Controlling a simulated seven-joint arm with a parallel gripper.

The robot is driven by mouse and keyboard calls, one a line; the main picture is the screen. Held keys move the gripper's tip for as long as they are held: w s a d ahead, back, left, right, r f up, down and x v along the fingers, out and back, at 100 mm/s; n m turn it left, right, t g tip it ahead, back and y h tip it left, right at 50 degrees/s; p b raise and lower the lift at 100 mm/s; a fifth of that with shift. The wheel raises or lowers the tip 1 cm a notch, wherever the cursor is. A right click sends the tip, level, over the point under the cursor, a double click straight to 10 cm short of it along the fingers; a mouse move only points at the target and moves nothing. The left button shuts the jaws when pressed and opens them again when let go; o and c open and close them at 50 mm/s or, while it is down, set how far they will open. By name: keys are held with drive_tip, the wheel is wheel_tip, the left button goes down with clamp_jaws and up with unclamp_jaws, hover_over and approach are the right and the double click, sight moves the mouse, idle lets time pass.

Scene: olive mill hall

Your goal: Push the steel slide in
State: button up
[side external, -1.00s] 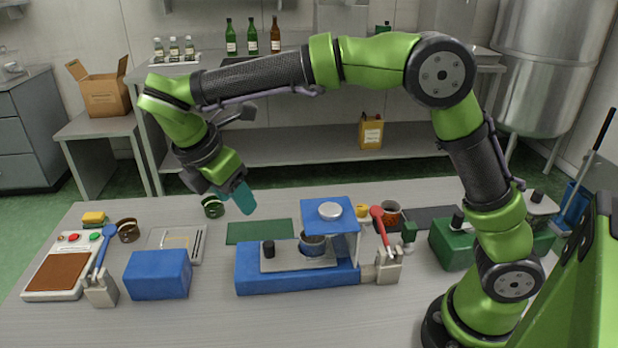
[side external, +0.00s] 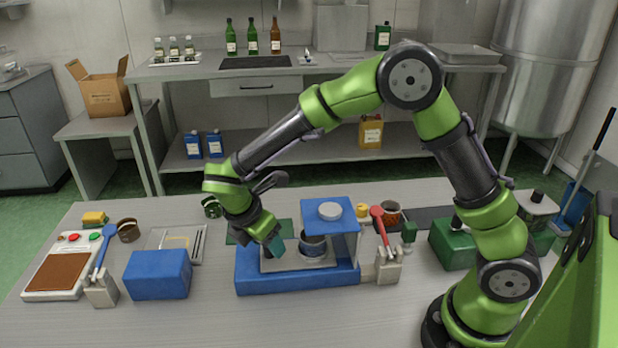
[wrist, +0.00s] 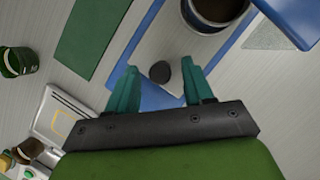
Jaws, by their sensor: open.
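The steel slide (side external: 302,263) is a flat pale plate lying in the long blue base (side external: 300,283) of a press. It sticks out to the left of the blue housing (side external: 342,216). A dark-banded cup (side external: 313,246) stands on the slide at the housing's opening. My gripper (side external: 276,247) is low over the slide's left end, with teal fingers pointing down. In the wrist view the black knob (wrist: 160,72) on the slide shows between the two spread fingers, which appear empty. In the side view the gripper hides the knob. I cannot tell whether the fingers touch it.
A red-handled lever (side external: 380,222) stands just right of the press. A blue block (side external: 158,275) and a blue-handled lever (side external: 103,255) are to the left. A green mat (side external: 236,239) lies behind the press. The front of the table is clear.

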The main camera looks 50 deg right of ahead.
sight(292, 250)
drive_tip(key=shift+f, duration=0.1)
clamp_jaws()
idle(0.3)
drive_tip(key=shift+s+d, duration=1.4)
drive_tip(key=shift+d, duration=0.05)
unclamp_jaws()
drive_tip(key=v, duration=1.7)
drive_tip(key=shift+w+a, duration=0.1)
